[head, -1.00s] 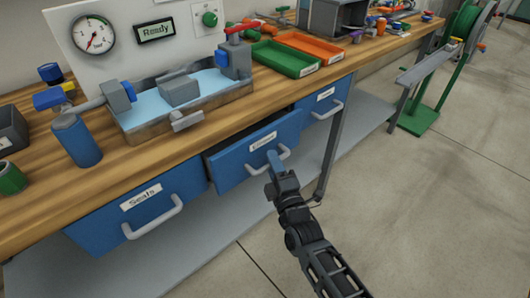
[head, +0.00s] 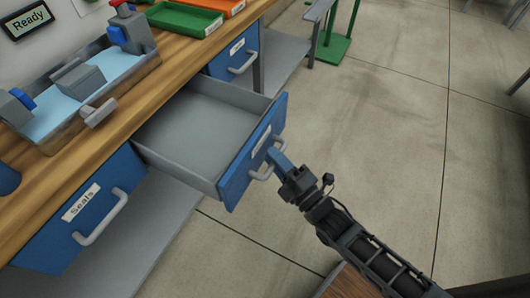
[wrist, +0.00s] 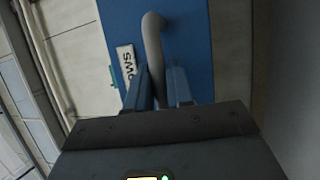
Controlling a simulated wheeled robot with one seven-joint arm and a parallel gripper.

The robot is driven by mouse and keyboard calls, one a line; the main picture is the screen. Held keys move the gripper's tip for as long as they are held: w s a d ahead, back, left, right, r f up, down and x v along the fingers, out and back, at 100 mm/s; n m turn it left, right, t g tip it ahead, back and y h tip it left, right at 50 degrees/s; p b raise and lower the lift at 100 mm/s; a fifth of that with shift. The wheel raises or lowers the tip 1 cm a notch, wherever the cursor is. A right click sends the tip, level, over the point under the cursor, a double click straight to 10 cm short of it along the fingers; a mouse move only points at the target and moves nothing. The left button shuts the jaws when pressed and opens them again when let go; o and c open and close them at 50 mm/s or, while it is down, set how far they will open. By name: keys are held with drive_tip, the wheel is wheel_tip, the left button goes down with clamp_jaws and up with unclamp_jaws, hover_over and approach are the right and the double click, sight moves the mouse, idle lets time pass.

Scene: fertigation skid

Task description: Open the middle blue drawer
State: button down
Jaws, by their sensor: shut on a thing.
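The middle blue drawer (head: 243,165) stands pulled well out from under the bench in the head view. Its grey inside (head: 200,125) shows and looks empty. My gripper (head: 274,162) is at the drawer's front, shut on its grey handle (head: 261,174). In the wrist view my gripper's two fingers (wrist: 161,90) lie on either side of the handle (wrist: 154,40), against the blue front (wrist: 190,40). A partly hidden label (wrist: 126,66) shows beside it.
The drawer labelled Seals (head: 80,215) at left and the far blue drawer (head: 233,57) are shut. The wooden bench top (head: 120,95) carries a water basin (head: 75,105) and a green tray (head: 184,18). Open concrete floor (head: 390,130) lies to the right.

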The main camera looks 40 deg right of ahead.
idle(0.3)
drive_tip(key=c, duration=1.1)
unclamp_jaws()
drive_tip(key=b+v, duration=0.1)
drive_tip(key=v, duration=0.6)
drive_tip(key=shift+s, duration=0.4)
drive_tip(key=shift+f, duration=0.1)
